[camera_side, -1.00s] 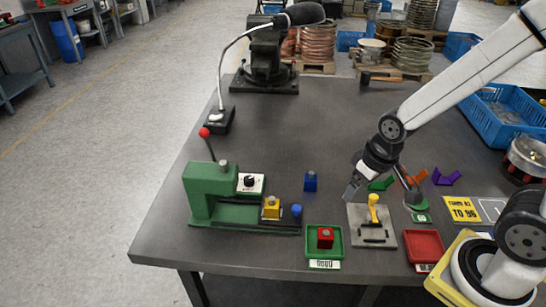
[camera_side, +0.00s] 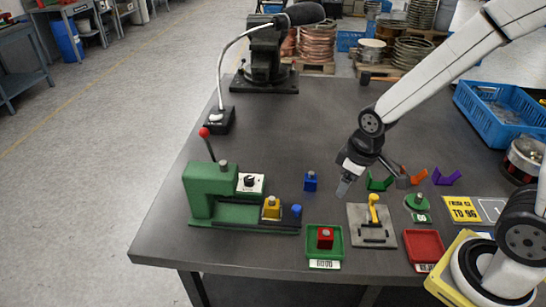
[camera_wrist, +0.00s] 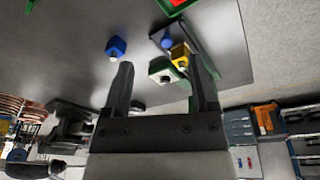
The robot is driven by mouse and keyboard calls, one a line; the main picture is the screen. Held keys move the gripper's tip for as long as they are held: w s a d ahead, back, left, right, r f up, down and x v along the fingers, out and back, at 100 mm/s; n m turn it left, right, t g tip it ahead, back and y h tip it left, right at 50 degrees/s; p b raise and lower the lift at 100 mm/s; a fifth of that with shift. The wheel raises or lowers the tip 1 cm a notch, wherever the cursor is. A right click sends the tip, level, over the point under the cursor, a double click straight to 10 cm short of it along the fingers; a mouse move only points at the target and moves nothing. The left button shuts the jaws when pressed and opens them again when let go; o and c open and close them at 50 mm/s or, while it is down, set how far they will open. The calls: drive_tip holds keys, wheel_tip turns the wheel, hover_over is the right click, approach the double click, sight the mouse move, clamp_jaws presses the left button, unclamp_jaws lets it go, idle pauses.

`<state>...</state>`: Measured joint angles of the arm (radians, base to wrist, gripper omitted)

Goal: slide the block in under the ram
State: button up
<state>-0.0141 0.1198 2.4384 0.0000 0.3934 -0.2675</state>
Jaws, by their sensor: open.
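The green press (camera_side: 212,195) stands at the left of the table, with a red-knobbed lever (camera_side: 204,133). A yellow block (camera_side: 271,207) sits on the press's dark slide, outside the green body, with a blue knob (camera_side: 296,210) at its right end. In the wrist view the yellow block (camera_wrist: 180,53) and blue knob (camera_wrist: 167,43) show near the right finger. My gripper (camera_side: 343,188) is open and empty above the table, right of the press, near the grey plate with the yellow handle. The ram's underside cannot be made out.
A loose blue block (camera_side: 310,181) stands between the press and my gripper. A green tray (camera_side: 312,254) with a red block (camera_side: 325,238), a grey plate (camera_side: 362,240) and a red tray (camera_side: 424,247) line the front.

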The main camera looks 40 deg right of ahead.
drive_tip(key=w+a+f+n+g, duration=0.1)
drive_tip(key=w+f+n, duration=0.2)
drive_tip(key=w+n, duration=0.4)
drive_tip(key=n+g, duration=0.1)
drive_tip(key=n, duration=0.6)
approach(296, 207)
drive_tip(key=shift+s+d+f, duration=0.15)
drive_tip(key=shift+s+f, duration=0.1)
drive_tip(key=shift+s, duration=0.15)
drive_tip(key=shift+w+f+n, duration=0.4)
drive_tip(key=shift+f, duration=0.15)
drive_tip(key=shift+f, duration=3.8)
drive_tip(key=shift+c, duration=0.2)
clamp_jaws()
